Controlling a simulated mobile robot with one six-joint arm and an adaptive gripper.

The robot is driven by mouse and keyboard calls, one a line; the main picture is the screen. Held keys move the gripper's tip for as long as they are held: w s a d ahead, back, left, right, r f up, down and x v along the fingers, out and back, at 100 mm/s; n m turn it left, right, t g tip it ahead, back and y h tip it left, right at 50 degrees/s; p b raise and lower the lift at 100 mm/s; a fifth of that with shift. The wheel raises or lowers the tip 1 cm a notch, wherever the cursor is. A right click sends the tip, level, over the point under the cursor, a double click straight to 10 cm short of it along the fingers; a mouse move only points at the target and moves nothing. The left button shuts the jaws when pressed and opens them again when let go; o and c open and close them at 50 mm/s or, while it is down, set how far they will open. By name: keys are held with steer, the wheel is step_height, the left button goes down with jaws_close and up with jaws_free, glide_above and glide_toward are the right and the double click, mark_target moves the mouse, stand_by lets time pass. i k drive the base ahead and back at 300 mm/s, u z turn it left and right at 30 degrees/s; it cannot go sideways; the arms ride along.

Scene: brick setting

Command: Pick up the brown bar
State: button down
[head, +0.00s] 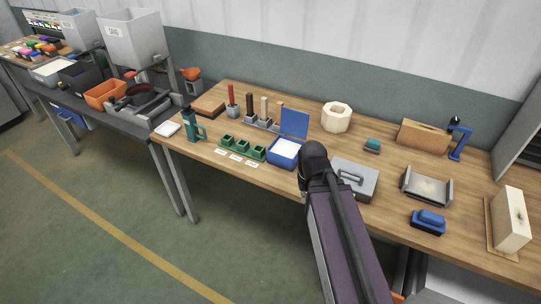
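A dark brown upright bar (249,105) stands in a grey rack (262,125) towards the back left of the wooden table. Two paler bars stand in the same rack: a tan bar (264,107) just to its right, and another partly hidden behind the raised blue lid. My arm rises from the bottom of the head view, its dark joint over the table front, to the right of and nearer than the rack. My gripper cannot be made out, and nothing touches the brown bar.
A red bar (231,93) in a small holder stands left of the rack. A grey case (354,180) lies beside my arm. A cream ring (336,117) stands behind.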

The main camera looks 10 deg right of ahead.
mark_target(249, 100)
steer(key=u, duration=0.2)
steer(key=k, duration=0.5)
steer(key=u, duration=0.5)
steer(key=k, duration=0.85)
steer(key=u, duration=0.6)
steer(key=i, duration=1.4)
steer(key=z, duration=0.9)
steer(key=i, duration=0.85)
steer(key=z, duration=0.5)
